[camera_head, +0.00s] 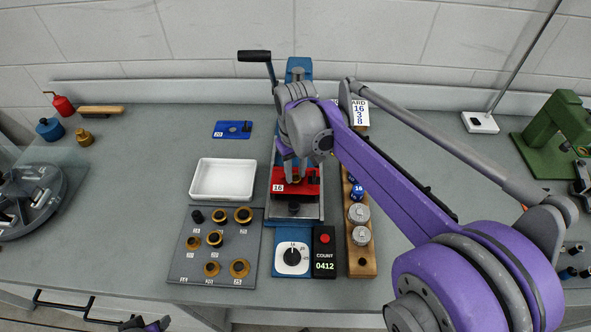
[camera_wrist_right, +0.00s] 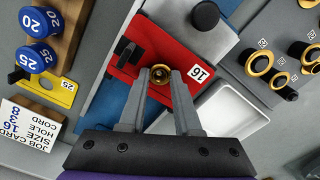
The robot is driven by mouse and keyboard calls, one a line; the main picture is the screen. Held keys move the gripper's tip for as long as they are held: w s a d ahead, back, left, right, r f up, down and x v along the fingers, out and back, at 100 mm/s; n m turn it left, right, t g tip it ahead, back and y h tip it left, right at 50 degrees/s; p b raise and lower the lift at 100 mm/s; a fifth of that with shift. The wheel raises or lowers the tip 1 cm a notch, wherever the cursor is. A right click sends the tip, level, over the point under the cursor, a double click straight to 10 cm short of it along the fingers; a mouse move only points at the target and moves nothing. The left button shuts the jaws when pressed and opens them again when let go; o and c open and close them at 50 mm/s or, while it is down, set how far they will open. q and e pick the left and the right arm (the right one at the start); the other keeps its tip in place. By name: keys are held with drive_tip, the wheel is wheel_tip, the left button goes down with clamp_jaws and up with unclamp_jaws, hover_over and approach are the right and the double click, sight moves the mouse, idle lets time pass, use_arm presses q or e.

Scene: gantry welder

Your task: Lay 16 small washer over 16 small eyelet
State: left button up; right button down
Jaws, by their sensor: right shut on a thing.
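My right gripper (camera_head: 295,174) is over the red block labelled 16 (camera_head: 307,186) on the blue press. In the right wrist view its fingers (camera_wrist_right: 160,76) are shut on a small brass ring (camera_wrist_right: 160,70), taken as the 16 washer, at the red block (camera_wrist_right: 190,103). Whether the ring touches the block, and whether an eyelet lies under it, I cannot tell. Part of my left gripper (camera_head: 146,325) shows at the bottom edge in the head view; its jaws are not clear.
A grey board (camera_head: 190,262) with several brass rings and dark pieces stands left of the press, below a white tray (camera_head: 223,179). A wooden rack (camera_head: 361,268) with blue and grey dies is on the right. The counter box (camera_head: 324,252) reads 0412.

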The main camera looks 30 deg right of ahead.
drive_tip(key=c, duration=0.5)
unclamp_jaws()
wheel_tip(320, 180, up, 11)
drive_tip(key=shift+f+p, duration=0.15)
drive_tip(key=shift+p, duration=0.35)
